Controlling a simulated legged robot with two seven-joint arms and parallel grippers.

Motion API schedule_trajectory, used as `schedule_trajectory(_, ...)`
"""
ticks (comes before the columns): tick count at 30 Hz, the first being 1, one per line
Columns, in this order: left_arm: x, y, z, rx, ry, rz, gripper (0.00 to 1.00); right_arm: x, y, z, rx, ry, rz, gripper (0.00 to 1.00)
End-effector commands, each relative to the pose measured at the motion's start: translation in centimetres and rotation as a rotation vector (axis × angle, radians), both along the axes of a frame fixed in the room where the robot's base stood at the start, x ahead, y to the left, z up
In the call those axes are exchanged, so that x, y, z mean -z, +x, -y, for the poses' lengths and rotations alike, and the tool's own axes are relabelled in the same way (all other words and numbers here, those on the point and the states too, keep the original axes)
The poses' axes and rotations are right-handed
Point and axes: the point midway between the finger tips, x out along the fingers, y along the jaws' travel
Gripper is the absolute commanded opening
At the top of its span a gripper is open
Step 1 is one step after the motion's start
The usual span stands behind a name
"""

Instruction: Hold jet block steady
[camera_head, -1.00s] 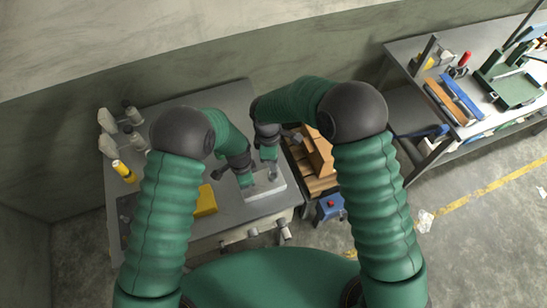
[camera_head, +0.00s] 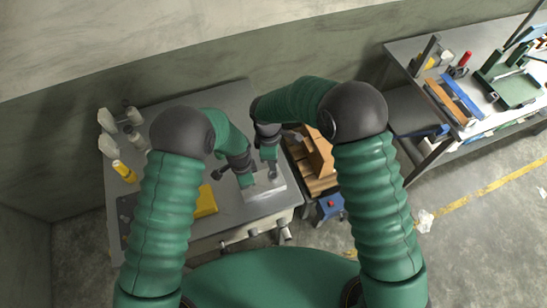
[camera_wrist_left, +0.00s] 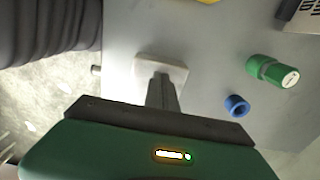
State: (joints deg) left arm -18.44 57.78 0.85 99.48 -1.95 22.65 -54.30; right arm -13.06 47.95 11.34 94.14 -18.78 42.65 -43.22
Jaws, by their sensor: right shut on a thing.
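The jet block (camera_head: 268,192), a pale grey slab, lies on the grey bench near its front right. My right gripper (camera_head: 272,170) reaches down to the block's far right part and is shut on it; its fingertips are small and partly hidden. My left gripper (camera_head: 247,182) is just left of it, over the block's left end. In the left wrist view the left gripper's fingers (camera_wrist_left: 162,92) show as one narrow grey column in front of the pale block (camera_wrist_left: 175,70). Whether they grip it is unclear.
A yellow block (camera_head: 205,202) lies left of the jet block on the bench (camera_head: 190,110). A yellow bottle (camera_head: 124,171) stands at the left. The left wrist view shows a green cylinder (camera_wrist_left: 272,71) and a blue ring (camera_wrist_left: 237,106). Wooden boxes (camera_head: 318,155) stand right of the bench.

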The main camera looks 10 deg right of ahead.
Motion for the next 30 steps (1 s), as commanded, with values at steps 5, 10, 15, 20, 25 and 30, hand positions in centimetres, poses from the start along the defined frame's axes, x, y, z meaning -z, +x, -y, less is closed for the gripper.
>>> schedule_trajectory(5,0.36,-0.01,0.00,0.000,0.000,0.000,0.00,-0.01,0.00,0.00,0.000,0.000,0.000,0.00)
schedule_trajectory(10,0.58,0.01,0.01,0.000,0.000,0.000,0.00,-0.01,0.01,0.00,0.000,0.000,0.000,0.00)
schedule_trajectory(15,0.65,0.01,0.00,-0.001,0.000,0.000,0.00,0.00,0.02,0.00,0.000,0.000,0.000,0.00)
schedule_trajectory(20,0.80,0.00,0.00,0.000,0.000,-0.001,0.00,0.02,0.03,0.00,0.000,0.000,0.000,0.00)
schedule_trajectory(25,0.87,-0.04,-0.01,0.000,0.000,-0.002,0.00,0.05,0.06,0.00,0.000,0.000,-0.001,0.00)
schedule_trajectory(30,0.93,-0.07,-0.02,0.000,0.001,-0.004,0.00,0.08,0.08,0.00,0.000,0.000,-0.001,0.00)
